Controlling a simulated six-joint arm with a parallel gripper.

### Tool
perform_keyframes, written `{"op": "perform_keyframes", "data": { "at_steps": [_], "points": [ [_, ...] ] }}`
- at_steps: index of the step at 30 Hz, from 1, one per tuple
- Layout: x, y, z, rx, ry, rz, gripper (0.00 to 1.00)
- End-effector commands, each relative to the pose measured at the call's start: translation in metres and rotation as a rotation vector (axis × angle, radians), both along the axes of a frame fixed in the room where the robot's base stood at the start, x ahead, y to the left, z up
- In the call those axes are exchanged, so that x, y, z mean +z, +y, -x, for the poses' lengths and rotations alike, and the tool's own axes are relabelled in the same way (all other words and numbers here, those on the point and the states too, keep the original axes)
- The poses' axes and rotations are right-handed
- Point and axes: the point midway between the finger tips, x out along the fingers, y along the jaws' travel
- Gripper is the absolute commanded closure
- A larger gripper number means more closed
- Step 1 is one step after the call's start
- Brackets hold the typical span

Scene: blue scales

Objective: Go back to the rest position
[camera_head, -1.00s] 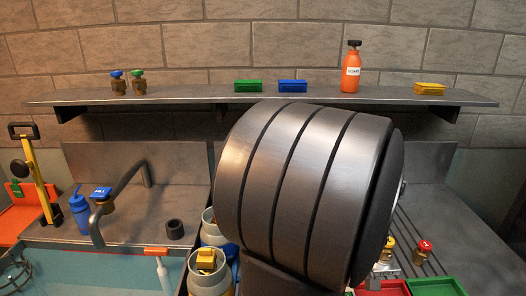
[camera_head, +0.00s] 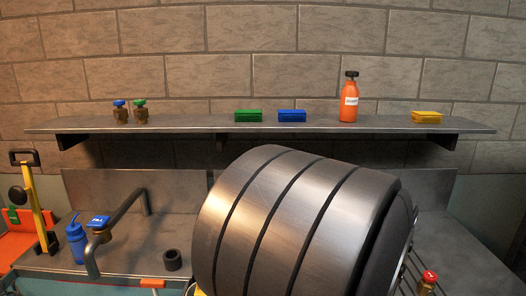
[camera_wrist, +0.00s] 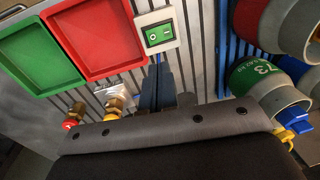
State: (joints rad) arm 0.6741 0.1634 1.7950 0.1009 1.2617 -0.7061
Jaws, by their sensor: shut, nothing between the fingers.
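My gripper (camera_wrist: 161,72) shows in the wrist view as two dark fingers close together, shut and empty. They reach up over a slatted grey surface, just below a white box with a green switch (camera_wrist: 159,34). I cannot tell whether the fingertips touch anything. In the head view my large dark-grey banded arm link fills the lower middle and right, and the gripper itself is hidden there.
In the wrist view, a green tray (camera_wrist: 38,47), red tray (camera_wrist: 88,35), small brass valves (camera_wrist: 114,108) and grey cylinders (camera_wrist: 272,88) surround the fingers. In the head view, the shelf (camera_head: 190,126) holds an orange bottle (camera_head: 348,102); a blue bottle (camera_head: 77,240) stands left.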

Motion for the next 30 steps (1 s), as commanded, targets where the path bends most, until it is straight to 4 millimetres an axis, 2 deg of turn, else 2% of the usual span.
{"op": "perform_keyframes", "data": {
  "at_steps": [6, 17, 25, 28, 30],
  "points": [
    [-0.022, 0.003, 0.0, 0.001, 0.0, 0.0, 1.0],
    [-0.026, 0.003, 0.0, 0.002, -0.001, 0.001, 1.0],
    [-0.024, 0.002, -0.002, 0.001, -0.005, 0.003, 0.47],
    [-0.014, -0.008, -0.016, -0.003, -0.027, 0.01, 0.27],
    [-0.001, -0.022, -0.035, -0.008, -0.056, 0.019, 0.14]
  ]
}}
